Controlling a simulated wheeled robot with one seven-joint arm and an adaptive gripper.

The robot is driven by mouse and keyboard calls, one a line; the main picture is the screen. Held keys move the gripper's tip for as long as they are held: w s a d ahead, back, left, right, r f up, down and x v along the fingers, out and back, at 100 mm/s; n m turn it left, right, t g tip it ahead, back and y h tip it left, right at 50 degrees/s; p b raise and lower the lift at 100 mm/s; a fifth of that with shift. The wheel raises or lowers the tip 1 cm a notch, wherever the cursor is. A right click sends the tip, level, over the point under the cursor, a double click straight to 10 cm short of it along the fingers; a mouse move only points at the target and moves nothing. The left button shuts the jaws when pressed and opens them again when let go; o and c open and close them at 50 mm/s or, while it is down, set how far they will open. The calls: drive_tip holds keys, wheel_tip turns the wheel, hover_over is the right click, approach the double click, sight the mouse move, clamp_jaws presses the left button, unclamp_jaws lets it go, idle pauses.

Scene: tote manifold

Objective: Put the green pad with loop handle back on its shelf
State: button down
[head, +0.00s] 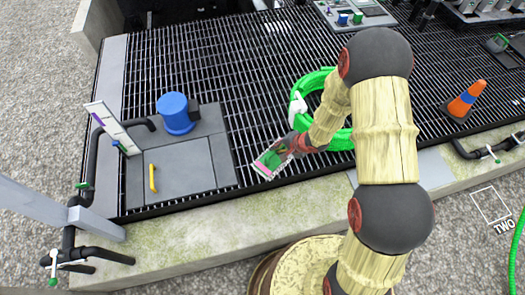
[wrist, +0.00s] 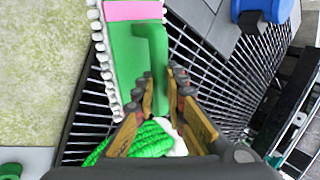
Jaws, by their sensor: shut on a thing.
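The green pad (head: 270,160) is in my gripper (head: 287,147), low over the dark grating near the pale curb. In the wrist view the pad (wrist: 125,60) is a green block with a pink band at its far end and white bristle-like bumps along its left side. A raised green part, perhaps the loop handle (wrist: 151,55), runs between the fingertips of my gripper (wrist: 164,80). The fingers are shut on it. I cannot tell which surface is its shelf. A rack (head: 352,12) with blue and green pieces stands at the top of the head view.
A green hose coil (head: 310,83) lies on the grating (head: 255,70) behind my gripper. A blue cylinder (head: 176,112) and a yellow handle (head: 153,178) are on grey plates at left. Black pipes line the curb (head: 190,225).

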sight(277, 158)
drive_tip(key=s, duration=0.1)
drive_tip(key=s+f+m, duration=0.1)
drive_tip(key=s+d+p, duration=0.1)
drive_tip(key=shift+d+f+m+t+h, duration=0.1)
drive_tip(key=shift+f+m+t+h, duration=0.2)
drive_tip(key=shift+m+h, duration=0.1)
drive_tip(key=shift+f, duration=0.15)
drive_tip(key=w+a+f+b, duration=0.1)
drive_tip(key=w, duration=0.1)
drive_tip(key=w+a+f+b, duration=0.1)
drive_tip(key=w, duration=0.2)
drive_tip(key=w+a+f+b, duration=0.1)
drive_tip(key=w+f, duration=0.1)
drive_tip(key=shift+w, duration=0.3)
drive_tip(key=b+x, duration=0.1)
drive_tip(key=x, duration=0.2)
drive_tip(key=b+x, duration=0.2)
drive_tip(key=x, duration=0.2)
drive_tip(key=d+b+x, duration=0.1)
drive_tip(key=b+x, duration=0.1)
drive_tip(key=x, duration=0.1)
drive_tip(key=shift+w+a+f, duration=0.1)
drive_tip(key=shift+w+f, duration=0.3)
drive_tip(key=shift+r, duration=0.1)
